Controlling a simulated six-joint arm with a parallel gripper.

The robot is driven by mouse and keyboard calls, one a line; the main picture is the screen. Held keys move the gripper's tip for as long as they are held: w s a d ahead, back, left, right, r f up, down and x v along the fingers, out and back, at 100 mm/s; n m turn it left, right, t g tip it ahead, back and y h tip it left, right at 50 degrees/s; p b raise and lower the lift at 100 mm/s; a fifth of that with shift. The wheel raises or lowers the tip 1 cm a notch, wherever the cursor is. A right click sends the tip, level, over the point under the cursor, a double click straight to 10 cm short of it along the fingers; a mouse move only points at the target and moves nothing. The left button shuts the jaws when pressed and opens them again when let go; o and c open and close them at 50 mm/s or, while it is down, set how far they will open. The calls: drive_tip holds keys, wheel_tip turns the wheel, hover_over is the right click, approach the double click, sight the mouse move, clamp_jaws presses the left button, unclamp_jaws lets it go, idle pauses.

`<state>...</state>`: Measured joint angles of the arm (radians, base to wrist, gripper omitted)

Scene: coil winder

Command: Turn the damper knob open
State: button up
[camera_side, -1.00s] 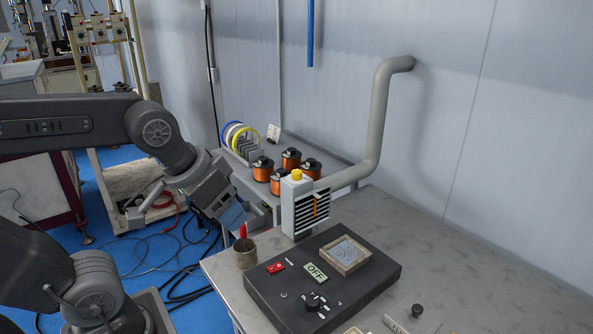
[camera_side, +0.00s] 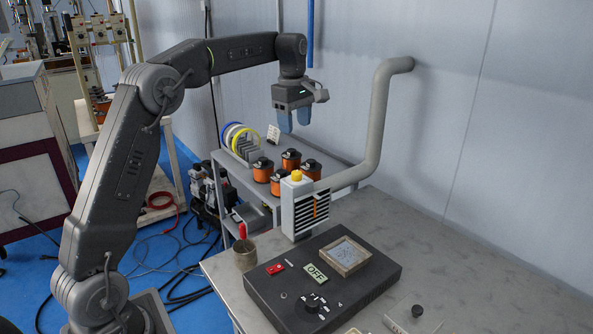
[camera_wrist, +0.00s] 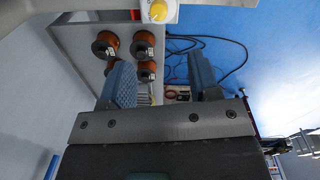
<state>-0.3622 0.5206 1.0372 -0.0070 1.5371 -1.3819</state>
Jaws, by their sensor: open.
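The damper knob (camera_side: 296,175) is a small yellow knob on top of the white louvred vent box (camera_side: 303,210), which a grey duct pipe joins from behind. The knob also shows in the wrist view (camera_wrist: 158,11), at the top edge, with a pale mark on it. My gripper (camera_side: 294,122) is open and empty, pointing down, well above and behind the knob in the side view. Its two blue fingers (camera_wrist: 162,85) stand apart in the wrist view, with the knob beyond their tips. Nothing is between the fingers at close range.
Several copper coils (camera_side: 291,160) and a rack of coloured rings (camera_side: 241,140) sit on the shelf behind the vent. The grey pipe (camera_side: 378,115) rises to the right of my gripper. A black control box (camera_side: 322,280) and a cup (camera_side: 244,254) stand on the bench in front.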

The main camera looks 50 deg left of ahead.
sight(296, 172)
drive_tip(key=f, duration=1.4)
drive_tip(key=shift+w+a, duration=0.2)
drive_tip(key=shift+w, duration=0.2)
drive_tip(key=shift+c, duration=0.3)
drive_tip(key=c, duration=0.9)
drive_tip(key=shift+o, duration=0.2)
